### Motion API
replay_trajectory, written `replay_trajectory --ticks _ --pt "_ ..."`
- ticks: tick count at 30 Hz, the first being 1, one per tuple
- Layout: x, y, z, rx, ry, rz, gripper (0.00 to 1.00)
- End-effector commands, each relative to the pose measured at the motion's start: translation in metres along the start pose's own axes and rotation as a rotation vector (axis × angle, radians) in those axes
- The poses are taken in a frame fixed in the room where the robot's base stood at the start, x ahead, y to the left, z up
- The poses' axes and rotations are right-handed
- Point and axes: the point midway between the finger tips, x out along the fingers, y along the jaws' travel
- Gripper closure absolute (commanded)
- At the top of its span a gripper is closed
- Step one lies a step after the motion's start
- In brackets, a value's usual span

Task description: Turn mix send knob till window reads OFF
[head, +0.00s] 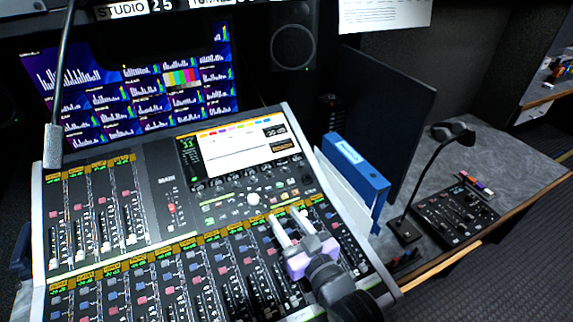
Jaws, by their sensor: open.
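A large mixing console (160,215) fills the lower left and middle of the head view. A pale round knob (253,198) stands out on its panel below the screen; I cannot read a label that marks it as the mix send knob. The console's screen (235,153) is lit, with a small dark readout window (275,131) and an orange-lettered box (283,147) at its right; their text is too small to read. My gripper (283,212) is open over the panel, its pale fingers pointing up-left. The fingertips are right of and slightly below the pale knob, apart from it.
Rows of faders and coloured buttons surround my gripper. A blue binder (357,170) stands just right of the console. A second gooseneck microphone and a small control box (455,215) sit on the grey desk. Monitors (130,90) are behind.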

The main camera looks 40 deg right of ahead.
Motion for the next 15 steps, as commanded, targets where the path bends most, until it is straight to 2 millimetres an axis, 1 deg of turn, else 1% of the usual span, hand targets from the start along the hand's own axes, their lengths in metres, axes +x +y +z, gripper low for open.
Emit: replay_trajectory --ticks 1,2,3,8,9,11,12,15 --pt "0.024 0.006 -0.006 0.001 -0.006 0.013 0.6" --pt "0.036 0.009 -0.007 0.002 -0.016 0.019 0.6" --pt "0.053 0.014 -0.008 0.003 -0.03 0.027 0.6" --pt "0.119 0.035 -0.018 0.008 -0.098 0.06 0.6" --pt "0.134 0.041 -0.021 0.01 -0.118 0.068 0.6" --pt "0.157 0.05 -0.026 0.013 -0.152 0.081 0.6" --pt "0.172 0.056 -0.031 0.016 -0.174 0.089 0.6" --pt "0.206 0.073 -0.042 0.023 -0.241 0.111 0.6"
